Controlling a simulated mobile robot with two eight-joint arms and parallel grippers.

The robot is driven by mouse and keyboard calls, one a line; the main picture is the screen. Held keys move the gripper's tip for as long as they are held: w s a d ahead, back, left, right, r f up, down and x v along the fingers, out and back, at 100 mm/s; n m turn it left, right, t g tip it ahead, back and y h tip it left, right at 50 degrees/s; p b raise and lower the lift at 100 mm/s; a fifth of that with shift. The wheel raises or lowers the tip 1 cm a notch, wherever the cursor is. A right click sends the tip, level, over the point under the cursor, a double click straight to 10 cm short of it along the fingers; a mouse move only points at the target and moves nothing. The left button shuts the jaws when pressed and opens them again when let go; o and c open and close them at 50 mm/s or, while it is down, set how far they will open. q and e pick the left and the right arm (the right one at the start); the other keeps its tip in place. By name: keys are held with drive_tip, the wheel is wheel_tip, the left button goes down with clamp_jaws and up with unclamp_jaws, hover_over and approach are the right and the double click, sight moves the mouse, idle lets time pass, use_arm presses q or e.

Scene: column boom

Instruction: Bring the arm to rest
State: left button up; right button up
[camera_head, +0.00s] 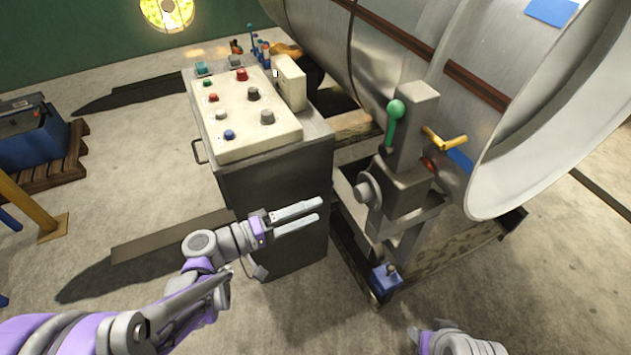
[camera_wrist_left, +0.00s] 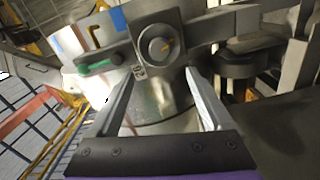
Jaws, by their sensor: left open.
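My left arm comes in from the lower left in the head view. Its gripper (camera_head: 312,212) is open and empty, in front of the dark front of the control cabinet (camera_head: 270,190). In the left wrist view the two fingers (camera_wrist_left: 160,95) stand apart with nothing between them. Beyond them is a grey mechanism with a round knob (camera_wrist_left: 157,44) and a green lever (camera_wrist_left: 100,66). Part of my right arm (camera_head: 460,340) shows at the bottom edge of the head view; its fingertips are not clearly seen.
Right of the gripper stands a lever unit with a green handle (camera_head: 395,112) and a yellow handle (camera_head: 445,140). A small blue box (camera_head: 386,278) sits low beneath it. A large metal drum (camera_head: 420,60) fills the upper right. Open floor (camera_head: 140,150) lies left of the cabinet.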

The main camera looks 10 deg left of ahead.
use_arm(q)
drive_tip(key=s+d+f+m+g+y+p, duration=0.2)
drive_tip(key=s+g+y+p, duration=0.35)
drive_tip(key=s, duration=0.25)
drive_tip(key=s+a+r+m+y+p, duration=0.2)
drive_tip(key=s+a+m+y+p, duration=0.1)
drive_tip(key=s+a+y, duration=0.4)
drive_tip(key=a+y+p, duration=0.1)
drive_tip(key=a+y, duration=0.1)
drive_tip(key=a, duration=0.1)
drive_tip(key=shift+s+r, duration=0.2)
drive_tip(key=shift+r, duration=0.15)
